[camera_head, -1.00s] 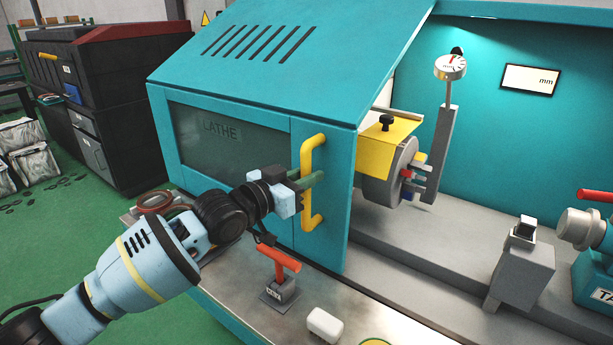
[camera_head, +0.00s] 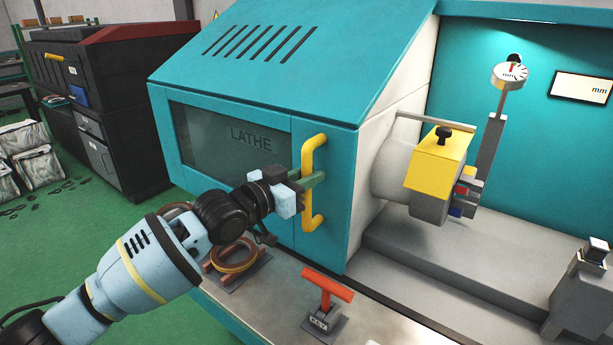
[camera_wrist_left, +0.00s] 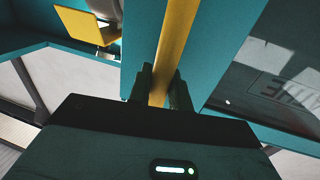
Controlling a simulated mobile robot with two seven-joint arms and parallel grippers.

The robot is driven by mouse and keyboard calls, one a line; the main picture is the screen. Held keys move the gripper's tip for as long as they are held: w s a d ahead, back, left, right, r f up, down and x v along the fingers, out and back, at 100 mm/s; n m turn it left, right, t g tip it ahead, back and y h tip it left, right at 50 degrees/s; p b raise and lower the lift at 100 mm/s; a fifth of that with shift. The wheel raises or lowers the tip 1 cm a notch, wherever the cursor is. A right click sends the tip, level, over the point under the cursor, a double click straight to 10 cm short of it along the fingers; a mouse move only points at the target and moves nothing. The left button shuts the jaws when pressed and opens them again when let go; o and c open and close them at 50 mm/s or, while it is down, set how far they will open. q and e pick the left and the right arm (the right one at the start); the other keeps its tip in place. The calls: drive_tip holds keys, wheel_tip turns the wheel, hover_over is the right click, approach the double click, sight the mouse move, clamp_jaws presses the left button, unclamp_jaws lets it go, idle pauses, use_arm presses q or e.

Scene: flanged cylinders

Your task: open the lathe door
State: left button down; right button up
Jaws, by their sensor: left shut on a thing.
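The lathe door (camera_head: 220,142) is a teal panel with a dark window lettered LATHE and a slotted sloping top. Its yellow handle (camera_head: 308,160) is an upright bar on the door's right edge. My left gripper (camera_head: 314,181) is shut on the middle of the handle. In the left wrist view, the yellow bar (camera_wrist_left: 175,45) stands between the two dark fingers (camera_wrist_left: 160,88). To the right of the door, the chuck (camera_head: 430,207) with its yellow guard (camera_head: 438,160) is exposed. My right gripper is not in view.
A red-handled key (camera_head: 326,290) on a stand labelled KEY and brown rings (camera_head: 234,257) on a holder are on the front ledge below the door. A dial gauge (camera_head: 509,76) stands behind the chuck. A dark cabinet (camera_head: 95,110) is at the left, with green floor before it.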

use_arm(q)
drive_tip(key=shift+f, duration=0.1)
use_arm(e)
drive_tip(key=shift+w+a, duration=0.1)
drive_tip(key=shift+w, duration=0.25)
use_arm(q)
drive_tip(key=c, duration=1.7)
unclamp_jaws()
drive_tip(key=o, duration=0.4)
drive_tip(key=shift+c, duration=0.2)
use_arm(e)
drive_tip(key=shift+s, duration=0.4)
use_arm(q)
drive_tip(key=shift+a, duration=0.1)
drive_tip(key=v, duration=0.7)
drive_tip(key=shift+s+a, duration=0.25)
drive_tip(key=shift+a, duration=0.05)
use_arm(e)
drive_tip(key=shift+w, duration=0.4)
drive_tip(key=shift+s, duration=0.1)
